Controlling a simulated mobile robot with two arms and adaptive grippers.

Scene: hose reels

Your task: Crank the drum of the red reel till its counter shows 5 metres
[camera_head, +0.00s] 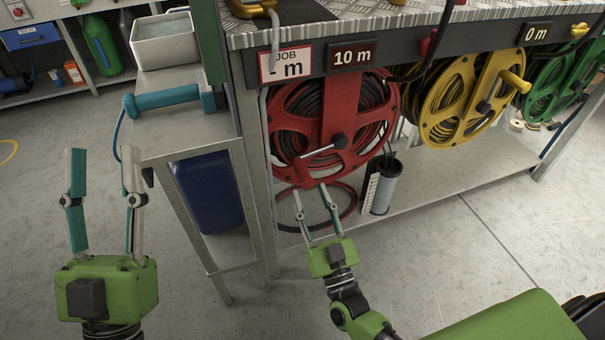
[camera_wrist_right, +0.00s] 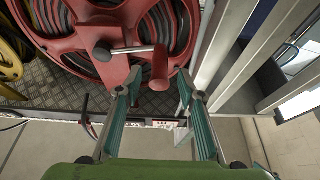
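The red reel (camera_head: 318,95) hangs under the bench, black hose wound on its drum. Its counter (camera_head: 352,56) reads 10 m. Its crank arm (camera_head: 318,152) points down-left from the hub; its red grip also shows in the right wrist view (camera_wrist_right: 160,70). My right gripper (camera_head: 312,193) is open and empty just below the crank. My left gripper (camera_head: 101,155) is open and empty, upright at the far left, away from the reel.
A JOB card (camera_head: 285,66) hangs left of the counter, its number unreadable. A yellow reel (camera_head: 460,105), its counter (camera_head: 537,34) at 0 m, and a green reel (camera_head: 560,85) are to the right. A dark cylinder (camera_head: 382,186) stands beside the red reel. A side stand (camera_head: 190,125) is at left.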

